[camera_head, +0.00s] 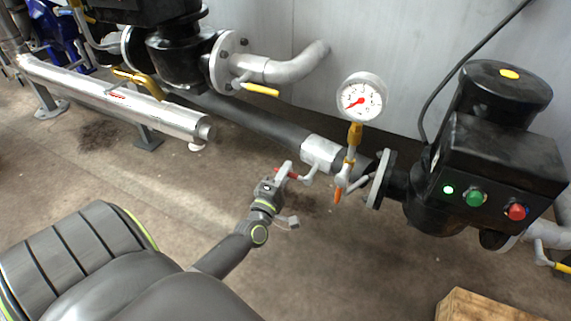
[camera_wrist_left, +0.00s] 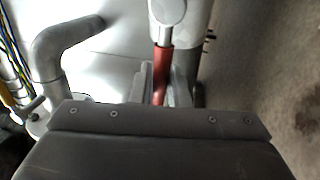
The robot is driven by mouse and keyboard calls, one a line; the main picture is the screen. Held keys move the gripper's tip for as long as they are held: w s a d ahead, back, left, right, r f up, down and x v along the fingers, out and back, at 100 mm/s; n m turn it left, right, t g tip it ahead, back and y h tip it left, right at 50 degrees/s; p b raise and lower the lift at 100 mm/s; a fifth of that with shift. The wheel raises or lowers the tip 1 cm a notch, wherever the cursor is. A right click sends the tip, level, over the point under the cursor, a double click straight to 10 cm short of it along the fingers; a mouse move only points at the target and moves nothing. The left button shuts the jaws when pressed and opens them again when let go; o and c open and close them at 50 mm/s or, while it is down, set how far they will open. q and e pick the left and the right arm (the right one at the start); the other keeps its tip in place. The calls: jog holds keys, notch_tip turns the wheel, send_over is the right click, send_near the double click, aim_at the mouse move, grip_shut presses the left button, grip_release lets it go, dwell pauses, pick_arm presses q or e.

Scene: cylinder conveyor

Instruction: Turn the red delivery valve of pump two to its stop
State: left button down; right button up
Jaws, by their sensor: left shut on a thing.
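The red valve lever (camera_head: 293,175) sticks out to the left from a small grey valve (camera_head: 309,173) below the silver sleeve of the dark pipe. My left gripper (camera_head: 284,171) is at the lever's outer end. In the left wrist view the red lever (camera_wrist_left: 163,66) runs down from a grey round hub (camera_wrist_left: 167,12) in between the two fingers of my left gripper (camera_wrist_left: 162,86), which is shut on it. My right gripper is not in view.
A white gauge (camera_head: 361,97) and an orange-handled tap (camera_head: 338,195) stand just right of the valve. The black pump (camera_head: 440,190) has a lit green lamp, a green button and a red button. A wooden crate (camera_head: 490,306) is at lower right. Floor below the pipe is clear.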

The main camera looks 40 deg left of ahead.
pick_arm(q)
jog(key=shift+f, duration=0.15)
jog(key=c, duration=1.5)
grip_release()
jog(key=shift+s, duration=0.1)
jog(key=shift+o, duration=0.2)
jog(key=v, duration=1.7)
jog(key=shift+b, duration=0.3)
jog(key=shift+s+d+f, duration=0.1)
jog(key=shift+d, duration=0.05)
